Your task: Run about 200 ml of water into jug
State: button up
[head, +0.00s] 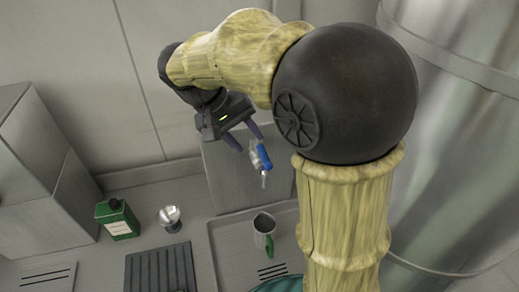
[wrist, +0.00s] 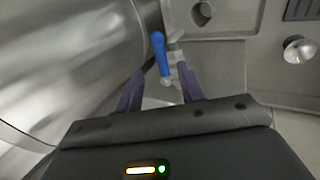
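The metal jug (head: 264,223) with a green handle (head: 269,245) stands upright in the shallow sink area, below the tap. The tap has a blue lever (head: 263,156) and a grey spout (head: 264,180) pointing down. I see no water running. My gripper (head: 245,137) is at the tap with its two dark fingers apart. In the wrist view the blue lever (wrist: 160,52) shows ahead of and between the open fingers (wrist: 160,90); I cannot tell if they touch it. A round dark opening (wrist: 202,13) beyond may be the jug's mouth.
Grey boxes stand at far left. A large steel tank (head: 460,130) rises close on the right.

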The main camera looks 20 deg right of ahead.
aim_at(264, 158)
jog(key=p+x, duration=0.1)
jog(key=x, duration=0.6)
grip_shut()
